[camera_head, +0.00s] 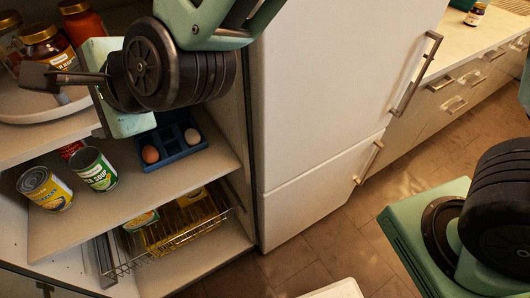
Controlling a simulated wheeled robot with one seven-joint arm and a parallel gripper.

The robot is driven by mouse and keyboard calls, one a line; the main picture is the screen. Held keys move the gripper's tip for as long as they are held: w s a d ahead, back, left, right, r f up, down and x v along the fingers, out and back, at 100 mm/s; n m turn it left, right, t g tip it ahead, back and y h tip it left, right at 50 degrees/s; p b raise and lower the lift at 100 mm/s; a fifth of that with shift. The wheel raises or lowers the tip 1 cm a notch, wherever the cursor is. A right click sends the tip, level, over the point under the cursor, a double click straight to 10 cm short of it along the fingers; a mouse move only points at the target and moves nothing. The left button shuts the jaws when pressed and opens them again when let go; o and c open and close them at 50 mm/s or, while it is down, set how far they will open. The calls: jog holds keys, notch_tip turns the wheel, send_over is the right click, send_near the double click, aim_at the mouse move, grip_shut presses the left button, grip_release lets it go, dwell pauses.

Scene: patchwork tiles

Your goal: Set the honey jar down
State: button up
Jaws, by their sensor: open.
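A glass jar with a gold lid (44,45) and dark reddish-brown contents stands upright at the upper left, on a pale round turntable (40,114). It may be the honey jar, but its label is partly hidden and I cannot read it. My gripper (45,78) points left with its dark fingers in front of the lower part of this jar. The gripper is open. I cannot tell whether a finger touches the jar.
Another jar (82,22) with red contents stands behind. Below are two cans (95,168) (45,188), a blue egg tray (172,142) and a wire basket (185,230). A white fridge (320,100) stands right of the shelves.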

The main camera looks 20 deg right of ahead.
jog(key=s+d+f+n+g+h, duration=0.2)
jog(key=s+d+n+h, duration=0.1)
jog(key=s+d+n, duration=0.2)
jog(key=s+d+f+n+g+h, duration=0.3)
jog(key=d+n, duration=0.6)
jog(key=d, duration=0.4)
jog(key=s+d+f+n+g+h, duration=0.2)
jog(key=s+d+n, duration=0.4)
jog(key=d, duration=0.3)
jog(key=shift+s+f+n+g+h, duration=0.15)
jog(key=shift+s+n+g+h, duration=0.25)
jog(key=shift+g, duration=0.3)
